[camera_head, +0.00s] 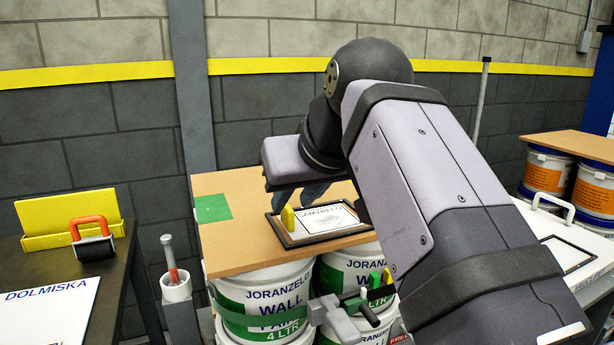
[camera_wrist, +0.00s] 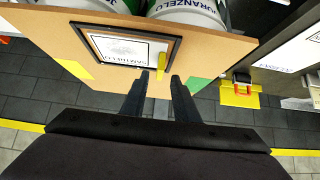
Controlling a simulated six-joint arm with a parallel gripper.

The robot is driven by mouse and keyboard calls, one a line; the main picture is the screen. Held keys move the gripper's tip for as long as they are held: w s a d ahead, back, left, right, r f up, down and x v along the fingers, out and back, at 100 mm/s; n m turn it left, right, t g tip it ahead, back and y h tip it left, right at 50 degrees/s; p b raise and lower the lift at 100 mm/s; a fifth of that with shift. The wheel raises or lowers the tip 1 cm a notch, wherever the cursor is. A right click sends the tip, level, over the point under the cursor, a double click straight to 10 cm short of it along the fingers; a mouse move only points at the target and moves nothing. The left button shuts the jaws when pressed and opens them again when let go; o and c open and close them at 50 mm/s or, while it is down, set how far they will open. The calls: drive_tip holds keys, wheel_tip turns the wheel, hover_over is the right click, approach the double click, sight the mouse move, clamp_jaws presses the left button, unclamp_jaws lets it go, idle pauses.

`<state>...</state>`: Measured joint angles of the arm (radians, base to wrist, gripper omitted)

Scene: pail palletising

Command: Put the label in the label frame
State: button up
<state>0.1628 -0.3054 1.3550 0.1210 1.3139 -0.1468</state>
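The white label (camera_head: 325,218), with dark print and a yellow tab (camera_head: 288,218) at one end, lies within the black label frame (camera_head: 312,243) on a brown board. The label (camera_wrist: 120,50) and the frame (camera_wrist: 180,45) also show in the wrist view. There the yellow tab (camera_wrist: 161,65) stands at the label's right end. My gripper (camera_wrist: 161,77) is open, its two dark fingertips apart on either side of the tab, with gaps visible. In the head view my gripper is over the frame's far side, its fingers partly hidden by my arm.
The brown board (camera_head: 235,245) rests on several Joranzelo paint pails (camera_head: 265,300). A yellow holder (camera_head: 70,222) and an orange-handled roller (camera_head: 92,245) stand on the left table. A white panel with a handle (camera_head: 560,235) is at right.

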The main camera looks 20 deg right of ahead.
drive_tip(key=v, duration=0.7)
drive_tip(key=shift+s, duration=0.1)
drive_tip(key=w+r+g+p, duration=0.1)
drive_tip(key=w+g+p, duration=0.35)
drive_tip(key=p, duration=1.35)
drive_tip(key=s+a+g+p, duration=0.1)
drive_tip(key=s+p, duration=0.6)
drive_tip(key=p, duration=0.9)
drive_tip(key=s+a+f+g+p, duration=0.1)
drive_tip(key=s+p, duration=0.6)
drive_tip(key=p, duration=0.9)
drive_tip(key=shift+a+g+p, duration=0.35)
drive_tip(key=shift+a+g, duration=0.2)
drive_tip(key=shift+g, duration=0.7)
